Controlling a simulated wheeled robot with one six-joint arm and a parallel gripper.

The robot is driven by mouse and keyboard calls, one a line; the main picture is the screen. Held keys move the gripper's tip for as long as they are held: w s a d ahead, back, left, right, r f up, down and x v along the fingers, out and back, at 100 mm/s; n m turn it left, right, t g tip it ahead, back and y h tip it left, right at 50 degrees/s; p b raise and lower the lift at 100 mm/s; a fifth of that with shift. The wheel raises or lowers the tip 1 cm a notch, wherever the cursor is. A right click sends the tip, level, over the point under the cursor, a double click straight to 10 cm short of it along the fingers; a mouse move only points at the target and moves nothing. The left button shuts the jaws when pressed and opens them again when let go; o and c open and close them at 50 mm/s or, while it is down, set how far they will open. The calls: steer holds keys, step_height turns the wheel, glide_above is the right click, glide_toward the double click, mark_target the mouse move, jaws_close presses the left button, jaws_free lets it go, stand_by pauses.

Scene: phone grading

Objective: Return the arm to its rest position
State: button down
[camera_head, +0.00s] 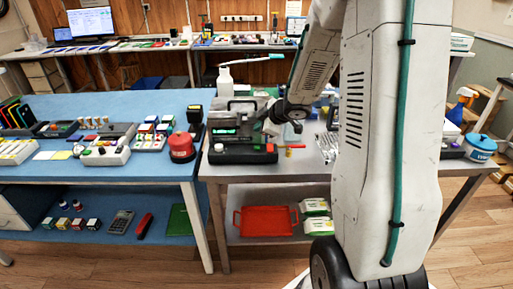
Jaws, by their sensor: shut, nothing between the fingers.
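My white arm rises large on the right of the head view, bends at the top and comes down to a dark wrist over the grey table (212,171). My gripper (270,129) is small in the view, shut and empty. It is just above and beside the right end of a black device with a green display (225,132). I cannot tell whether it touches the device. The arm hides part of the table behind it.
A blue bench (60,172) on the left holds a red canister (181,147) and several small items. A white bottle (225,80) stands behind the device. A blue tub (481,148) is at the right. A red tray (264,221) lies on the lower shelf.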

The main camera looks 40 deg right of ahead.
stand_by(0.5)
steer(key=s+d+m+h, duration=0.1)
steer(key=s+d+f+m+g+h, duration=0.1)
steer(key=d, duration=0.1)
steer(key=s+d+f+m+g+h, duration=0.1)
steer(key=d, duration=0.1)
steer(key=shift+s+d+h, duration=0.2)
steer(key=shift+s+h, duration=0.1)
steer(key=shift+s, duration=0.1)
steer(key=s+a+r+m+g+h, duration=0.1)
steer(key=s+r+m+g, duration=0.15)
steer(key=s, duration=0.25)
steer(key=s+r+m+g+h, duration=0.2)
steer(key=s+r+m, duration=0.1)
steer(key=s, duration=0.2)
steer(key=s+a+r+y, duration=0.1)
steer(key=s+a+r, duration=0.2)
steer(key=s+a, duration=0.3)
steer(key=s+a+r+m+g+y, duration=0.1)
steer(key=s+a+r+y, duration=0.1)
steer(key=s+a+r, duration=0.2)
steer(key=s+a+r+m+y, duration=0.1)
steer(key=s+a+r, duration=0.3)
steer(key=s+a, duration=0.6)
steer(key=shift+a+r+y, duration=0.2)
steer(key=shift+a+y, duration=0.5)
steer(key=shift+a, duration=1.3)
stand_by(1.6)
